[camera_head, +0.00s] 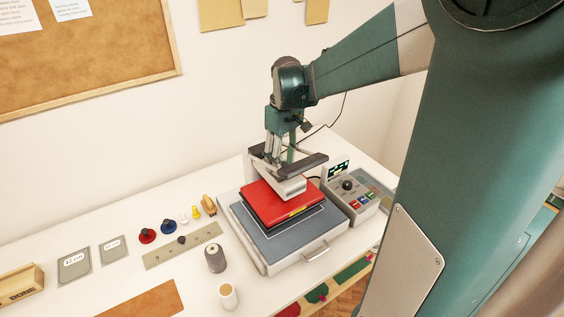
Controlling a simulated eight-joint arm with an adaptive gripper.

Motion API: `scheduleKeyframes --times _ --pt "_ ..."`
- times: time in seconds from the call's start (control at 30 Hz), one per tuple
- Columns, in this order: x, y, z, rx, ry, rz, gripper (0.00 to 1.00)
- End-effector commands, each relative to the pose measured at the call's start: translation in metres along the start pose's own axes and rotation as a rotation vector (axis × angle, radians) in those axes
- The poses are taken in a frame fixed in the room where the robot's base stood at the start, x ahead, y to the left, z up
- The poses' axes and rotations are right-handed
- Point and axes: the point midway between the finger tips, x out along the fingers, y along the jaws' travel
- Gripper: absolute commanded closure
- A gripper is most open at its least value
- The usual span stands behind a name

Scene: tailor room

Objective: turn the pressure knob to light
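A grey control box (352,206) stands on the white table, right of a heat press. A round black knob (347,186) sits on its top panel, near coloured buttons. Its marks are too small to read, so I cannot tell its setting or whether it is the pressure knob. My gripper (277,157) points down above the press, left of the box and apart from that knob. The press's upper arm and dark bar partly hide its fingertips. I cannot tell how far apart its fingers are or whether they touch anything.
The press has a red plate (277,207) over a grey-blue bed (280,240). A dark display (339,170) stands behind the knob. My arm fills the right side.

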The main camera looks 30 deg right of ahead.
Motion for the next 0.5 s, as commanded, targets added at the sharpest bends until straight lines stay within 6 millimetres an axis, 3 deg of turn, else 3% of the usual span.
scheduleKeyframes --times 0.5 --pt "-0.043 0.000 0.000 0.000 0.000 0.000 0.58"
